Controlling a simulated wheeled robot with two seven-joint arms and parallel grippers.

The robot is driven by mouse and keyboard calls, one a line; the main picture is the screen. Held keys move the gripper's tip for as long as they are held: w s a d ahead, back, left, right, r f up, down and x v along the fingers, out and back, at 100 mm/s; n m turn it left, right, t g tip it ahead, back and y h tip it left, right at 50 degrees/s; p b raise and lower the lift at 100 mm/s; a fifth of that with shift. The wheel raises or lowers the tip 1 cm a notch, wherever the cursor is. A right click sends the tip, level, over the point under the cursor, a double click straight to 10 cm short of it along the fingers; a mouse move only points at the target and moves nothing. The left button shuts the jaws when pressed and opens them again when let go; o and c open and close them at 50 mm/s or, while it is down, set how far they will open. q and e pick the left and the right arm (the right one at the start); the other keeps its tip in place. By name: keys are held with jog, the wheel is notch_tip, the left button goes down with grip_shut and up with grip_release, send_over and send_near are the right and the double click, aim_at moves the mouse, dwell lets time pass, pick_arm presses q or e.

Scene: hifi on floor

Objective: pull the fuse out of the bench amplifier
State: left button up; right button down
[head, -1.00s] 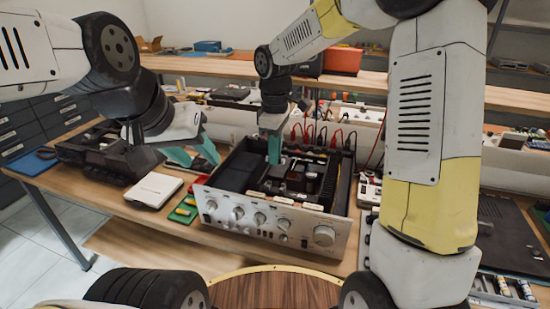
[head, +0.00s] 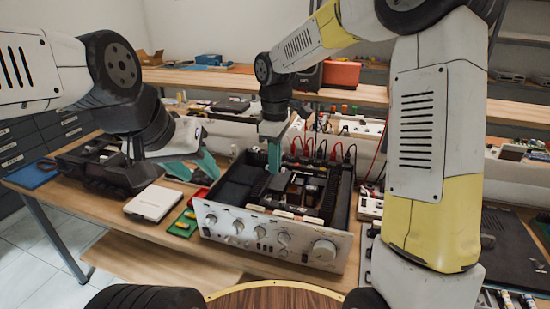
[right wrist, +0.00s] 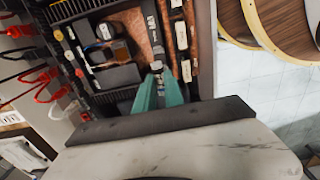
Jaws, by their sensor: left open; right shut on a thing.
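The bench amplifier (head: 270,236) stands open-topped on the bench, its silver knobbed front facing me. My right gripper (head: 274,164) reaches down into it from above, near the middle of its interior. In the right wrist view the teal fingers (right wrist: 158,88) are close together, shut on a small cylinder with a metallic end, which looks like the fuse (right wrist: 156,67). Most of the fuse is hidden by the fingers, and I cannot tell whether it is still in its holder. My left gripper (head: 195,168) is open and empty, left of the amplifier and above the bench.
A white box (head: 153,203) and a green board (head: 184,223) lie left of the amplifier. A dark device (head: 95,165) sits farther left. Red and black leads (head: 322,148) rise behind the amplifier. A dark flat case (head: 510,238) lies at the right.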

jog(key=shift+r, duration=3.4)
